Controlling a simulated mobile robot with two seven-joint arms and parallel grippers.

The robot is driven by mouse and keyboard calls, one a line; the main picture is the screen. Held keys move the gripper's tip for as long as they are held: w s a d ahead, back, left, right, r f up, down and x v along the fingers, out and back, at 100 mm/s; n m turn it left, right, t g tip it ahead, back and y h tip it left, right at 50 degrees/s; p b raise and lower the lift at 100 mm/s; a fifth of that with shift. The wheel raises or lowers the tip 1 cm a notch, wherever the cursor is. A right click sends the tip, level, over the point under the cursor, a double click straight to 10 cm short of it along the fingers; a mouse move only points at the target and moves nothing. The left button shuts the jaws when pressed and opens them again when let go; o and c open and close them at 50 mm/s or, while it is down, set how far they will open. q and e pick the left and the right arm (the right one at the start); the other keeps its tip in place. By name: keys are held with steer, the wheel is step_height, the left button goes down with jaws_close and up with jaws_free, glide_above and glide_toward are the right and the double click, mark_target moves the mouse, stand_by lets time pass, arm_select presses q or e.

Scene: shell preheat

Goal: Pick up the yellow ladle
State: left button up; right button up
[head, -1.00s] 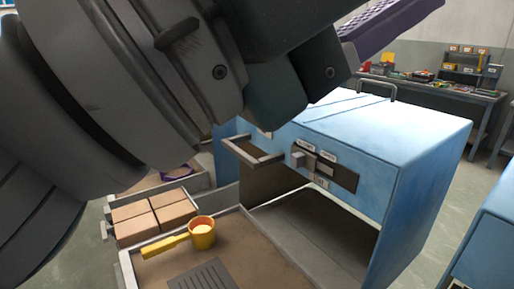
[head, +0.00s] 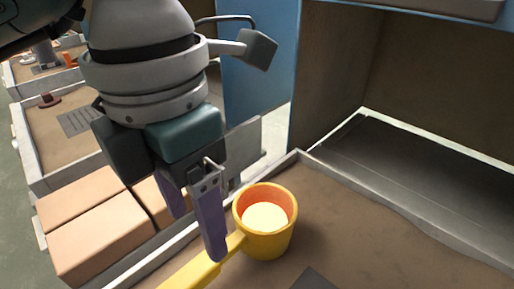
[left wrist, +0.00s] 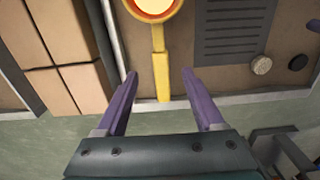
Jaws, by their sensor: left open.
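The yellow ladle (head: 266,240) stands on the brown tray surface, its cup holding something pale and its handle running toward the lower left. In the left wrist view the ladle (left wrist: 159,65) is at the top centre, with the handle pointing down between the fingers. My left gripper (head: 195,226) has purple fingers and is open, close above the handle in the head view. In the left wrist view my left gripper (left wrist: 164,88) has its fingers spread on either side of the handle's end, touching nothing that I can make out. My right gripper does not show.
Tan blocks (head: 90,230) sit left of the tray's pale rim (head: 165,248). A dark slotted plate (left wrist: 232,30) and small round pieces (left wrist: 262,64) lie right of the handle. A blue cabinet (head: 254,75) with an open bay stands behind.

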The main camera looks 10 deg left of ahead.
mark_target(207, 261)
arm_select(q)
steer(key=shift+w+a+f, duration=0.1)
steer(key=shift+a+f, duration=0.15)
steer(key=shift+f, duration=0.15)
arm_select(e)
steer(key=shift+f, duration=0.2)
arm_select(q)
steer(key=f, duration=0.2)
steer(key=f+b, duration=0.1)
steer(key=f, duration=0.5)
steer(key=shift+d+f+b, duration=0.2)
steer(key=shift+d+b, duration=0.15)
steer(key=shift+b, duration=0.05)
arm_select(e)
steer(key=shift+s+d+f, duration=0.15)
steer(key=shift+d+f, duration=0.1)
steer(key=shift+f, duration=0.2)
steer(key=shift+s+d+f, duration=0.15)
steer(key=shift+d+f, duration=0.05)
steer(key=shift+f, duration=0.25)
arm_select(q)
steer(key=shift+f, duration=0.45)
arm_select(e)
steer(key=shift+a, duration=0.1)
arm_select(q)
jaws_close()
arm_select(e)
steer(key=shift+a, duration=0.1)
